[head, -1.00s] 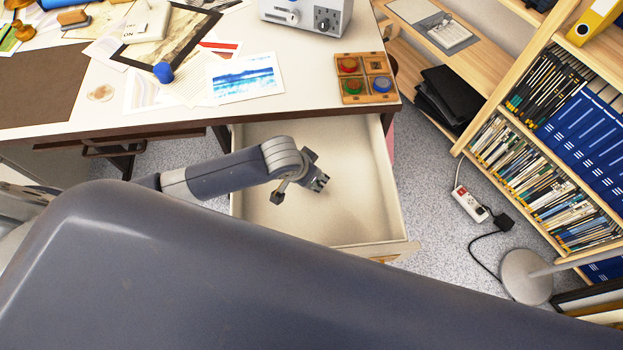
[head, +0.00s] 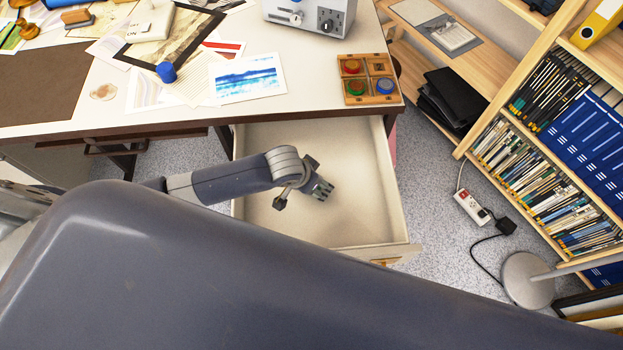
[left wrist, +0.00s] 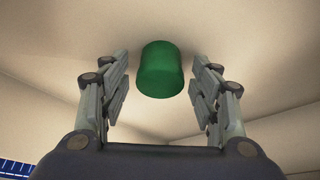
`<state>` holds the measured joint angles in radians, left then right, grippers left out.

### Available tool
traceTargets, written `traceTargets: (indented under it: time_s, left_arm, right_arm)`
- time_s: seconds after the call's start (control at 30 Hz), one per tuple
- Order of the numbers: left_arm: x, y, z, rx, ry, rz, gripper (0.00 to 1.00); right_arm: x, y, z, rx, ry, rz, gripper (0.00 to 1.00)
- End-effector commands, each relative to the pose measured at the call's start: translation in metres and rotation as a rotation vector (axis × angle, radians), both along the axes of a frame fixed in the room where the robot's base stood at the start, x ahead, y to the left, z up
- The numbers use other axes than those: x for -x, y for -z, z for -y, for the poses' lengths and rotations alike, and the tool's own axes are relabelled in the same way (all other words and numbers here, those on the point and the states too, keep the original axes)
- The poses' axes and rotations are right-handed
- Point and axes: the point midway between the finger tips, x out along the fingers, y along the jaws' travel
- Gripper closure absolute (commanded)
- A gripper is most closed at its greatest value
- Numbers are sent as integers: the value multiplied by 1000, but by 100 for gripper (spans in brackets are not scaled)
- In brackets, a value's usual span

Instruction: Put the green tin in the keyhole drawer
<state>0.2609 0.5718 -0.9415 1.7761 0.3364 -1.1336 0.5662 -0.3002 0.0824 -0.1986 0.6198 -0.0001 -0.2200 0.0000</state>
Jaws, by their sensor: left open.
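A pulled-out drawer (head: 350,215) hangs open under the desk, with a pale bare floor. A keyhole on its front cannot be made out. My left gripper (head: 322,190) is over the inside of the drawer, pointing down into it. In the left wrist view its two fingers (left wrist: 160,100) are spread apart. The green tin (left wrist: 161,72) shows between and beyond the fingertips, with clear gaps on both sides, against the pale drawer surface. In the head view the tin is hidden behind the gripper. My right gripper is not in view.
A wooden compartment box (head: 370,97) with red, green and blue round pieces sits at the desk's right corner. Prints (head: 246,80), a blue-capped item (head: 166,72) and a grey device (head: 310,14) lie on the desk. A bookshelf (head: 560,150) stands right; a power strip (head: 470,207) is on the floor.

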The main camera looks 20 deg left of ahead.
Motion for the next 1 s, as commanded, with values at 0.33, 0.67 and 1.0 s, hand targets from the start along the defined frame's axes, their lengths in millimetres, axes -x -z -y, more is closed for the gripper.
traceTargets:
  time_s: [0.33, 0.67, 1.0]
  left_arm:
    - [16, -47, -7, 1, 1, 2, 43]
    - [37, -100, -15, 1, -1, 2, 43]
    - [43, -113, -17, 0, 0, 0, 43]
  right_arm:
    - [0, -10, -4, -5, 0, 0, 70]
    - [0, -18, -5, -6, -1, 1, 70]
    - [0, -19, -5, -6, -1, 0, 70]
